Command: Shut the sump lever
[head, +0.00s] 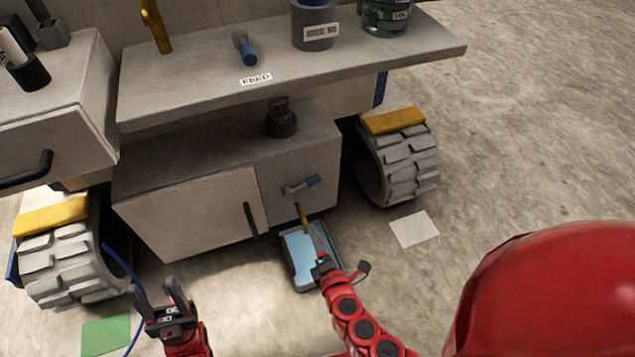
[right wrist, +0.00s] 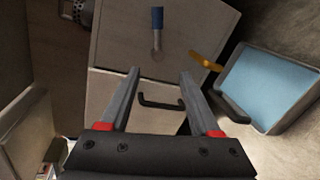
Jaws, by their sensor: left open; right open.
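A lever with a blue grip and a grey metal arm (head: 301,186) is on the front of the low cabinet, on the right panel. Its grip points right and slightly up in the head view. In the right wrist view, which is turned, the lever (right wrist: 157,32) stands upright beyond the fingertips. I cannot read a label on it. My right gripper (head: 316,240) is below the lever in the head view; in its wrist view it (right wrist: 158,75) is open and empty, apart from the lever. My left gripper (head: 163,292) is open and empty, in front of the cabinet's left door.
A yellow bar (head: 302,216) sticks out below the lever, close to my right gripper. A blue-filled tray (head: 297,262) lies on the floor beneath. A black door handle (head: 250,219) is left of the lever. Another blue-gripped lever (head: 245,48) is on the upper shelf.

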